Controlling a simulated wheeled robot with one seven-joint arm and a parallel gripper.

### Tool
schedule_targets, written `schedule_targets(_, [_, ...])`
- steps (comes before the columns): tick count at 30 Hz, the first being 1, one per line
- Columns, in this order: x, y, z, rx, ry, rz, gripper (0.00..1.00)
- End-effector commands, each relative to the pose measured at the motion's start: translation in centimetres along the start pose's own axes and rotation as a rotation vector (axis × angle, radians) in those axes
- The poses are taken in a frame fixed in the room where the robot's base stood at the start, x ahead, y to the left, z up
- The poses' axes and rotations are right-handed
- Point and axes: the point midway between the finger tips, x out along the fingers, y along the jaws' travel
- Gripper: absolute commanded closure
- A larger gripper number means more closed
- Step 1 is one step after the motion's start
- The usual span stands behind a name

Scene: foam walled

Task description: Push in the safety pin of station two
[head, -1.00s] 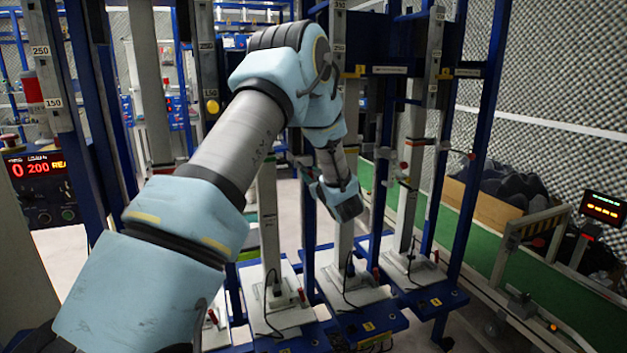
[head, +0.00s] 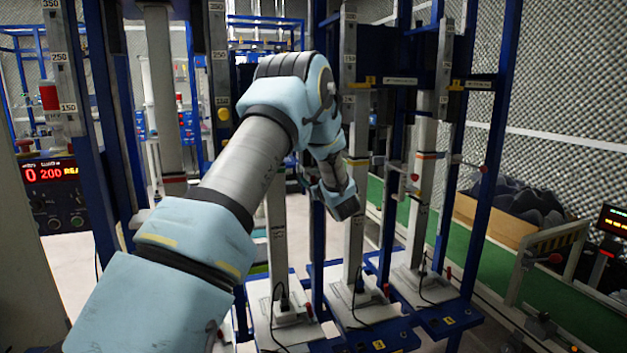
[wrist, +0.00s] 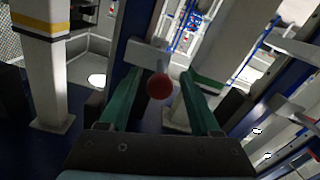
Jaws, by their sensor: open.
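A red ball knob (wrist: 160,86), likely the safety pin's end, shows in the wrist view in front of a grey block (wrist: 147,54). My gripper (wrist: 161,76) is open, with one green finger on each side of the knob and a visible gap to both. How far the knob is from the fingertips in depth I cannot tell. The fingers and this knob are hidden there.
Another post (head: 425,170) stands to the right, with red knobs (head: 483,169) on thin rods near it. Blue uprights (head: 487,190) stand close around my arm. A green conveyor (head: 455,240) runs behind on the right. A red-lit display (head: 48,173) is at left.

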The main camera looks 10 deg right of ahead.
Motion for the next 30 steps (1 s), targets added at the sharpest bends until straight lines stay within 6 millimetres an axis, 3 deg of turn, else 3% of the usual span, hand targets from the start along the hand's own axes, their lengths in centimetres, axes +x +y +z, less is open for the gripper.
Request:
schedule_targets(8, [-0.6,0.1,0.1,0.0,-0.001,0.001,0.36])
schedule_targets(21, [-8.3,0.0,0.2,-0.001,0.0,0.002,0.36])
schedule_targets(30, [-10.8,0.0,0.1,0.0,0.0,-0.001,0.36])
